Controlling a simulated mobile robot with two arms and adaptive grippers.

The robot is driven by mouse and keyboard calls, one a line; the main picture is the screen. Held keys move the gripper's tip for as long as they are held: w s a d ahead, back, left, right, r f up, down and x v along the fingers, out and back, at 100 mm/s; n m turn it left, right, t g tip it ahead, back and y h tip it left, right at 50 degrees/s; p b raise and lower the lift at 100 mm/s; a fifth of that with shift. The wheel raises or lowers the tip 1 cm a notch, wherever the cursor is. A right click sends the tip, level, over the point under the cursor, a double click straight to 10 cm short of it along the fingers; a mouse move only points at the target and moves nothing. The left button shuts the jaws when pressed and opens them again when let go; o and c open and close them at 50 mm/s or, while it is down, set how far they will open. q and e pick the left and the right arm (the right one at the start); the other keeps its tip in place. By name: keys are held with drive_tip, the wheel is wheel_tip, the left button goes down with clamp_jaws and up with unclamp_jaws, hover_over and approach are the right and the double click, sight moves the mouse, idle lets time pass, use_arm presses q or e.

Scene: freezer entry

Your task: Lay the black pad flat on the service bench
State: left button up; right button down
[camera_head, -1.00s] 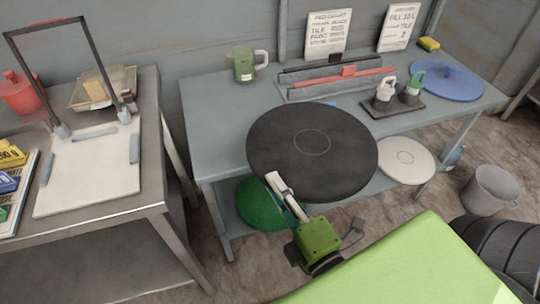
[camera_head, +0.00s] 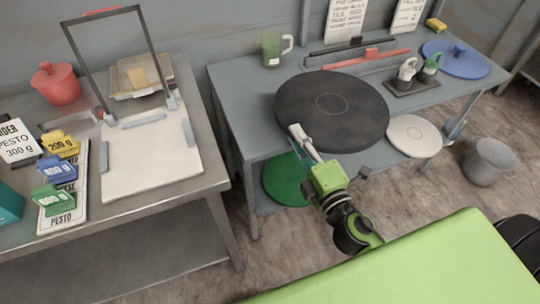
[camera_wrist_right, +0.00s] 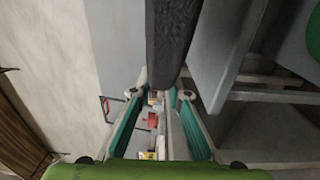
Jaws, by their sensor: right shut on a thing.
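The black pad (camera_head: 352,105) is a large round disc with a thin ring mark at its centre. My right gripper (camera_head: 300,138) is shut on its near left edge and holds it out over the front part of the service bench (camera_head: 232,95). In the right wrist view the pad (camera_wrist_right: 170,45) shows edge-on as a dark slab between the fingers (camera_wrist_right: 158,98). The head view does not settle whether the pad touches the bench top. My left gripper is not in view.
A green disc (camera_head: 286,180) and a white disc (camera_head: 414,136) are lower down. A steel table (camera_head: 215,170) stands left.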

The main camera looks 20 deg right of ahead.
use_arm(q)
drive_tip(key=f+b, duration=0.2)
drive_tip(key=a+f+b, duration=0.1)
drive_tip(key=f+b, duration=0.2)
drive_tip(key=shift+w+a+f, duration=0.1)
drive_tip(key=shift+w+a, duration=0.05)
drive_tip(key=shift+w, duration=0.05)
use_arm(e)
drive_tip(key=w+a+f, duration=0.3)
drive_tip(key=a+f, duration=0.5)
drive_tip(key=f, duration=0.2)
drive_tip(key=shift+f, duration=0.25)
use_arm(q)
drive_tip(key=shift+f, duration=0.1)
use_arm(e)
drive_tip(key=shift+f+b, duration=0.2)
drive_tip(key=shift+b, duration=0.15)
drive_tip(key=c, duration=1.9)
unclamp_jaws()
drive_tip(key=shift+r, duration=0.1)
